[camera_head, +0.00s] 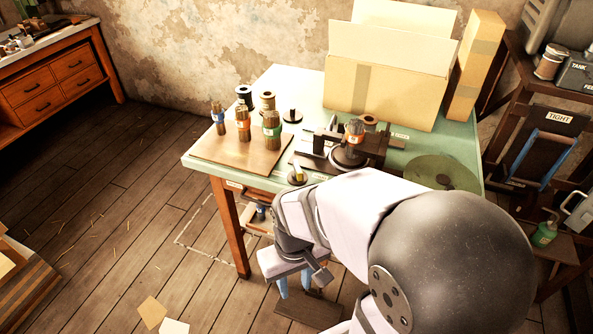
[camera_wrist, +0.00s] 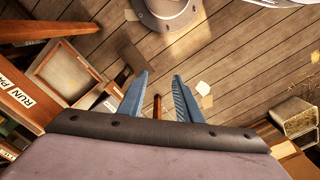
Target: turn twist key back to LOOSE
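A small dark round base with a yellow upright piece (camera_head: 298,174) stands near the table's front edge; I cannot tell if this is the twist key. A sign reading TIGHT (camera_head: 559,117) is on a dark panel at the right, above a blue bar (camera_head: 552,158). I see no readable LOOSE mark. My gripper (camera_head: 296,287) hangs low in front of the table, below its top, pointing down. In the wrist view, its two blue fingers (camera_wrist: 161,76) are spread apart, with wooden floor showing between them. Nothing is held.
The green table (camera_head: 295,88) carries a press (camera_head: 348,155), several bundles on a wooden board (camera_head: 232,158), spools and a cardboard box (camera_head: 380,90). A wooden drawer front labelled RUN (camera_wrist: 22,98) shows at the left of the wrist view.

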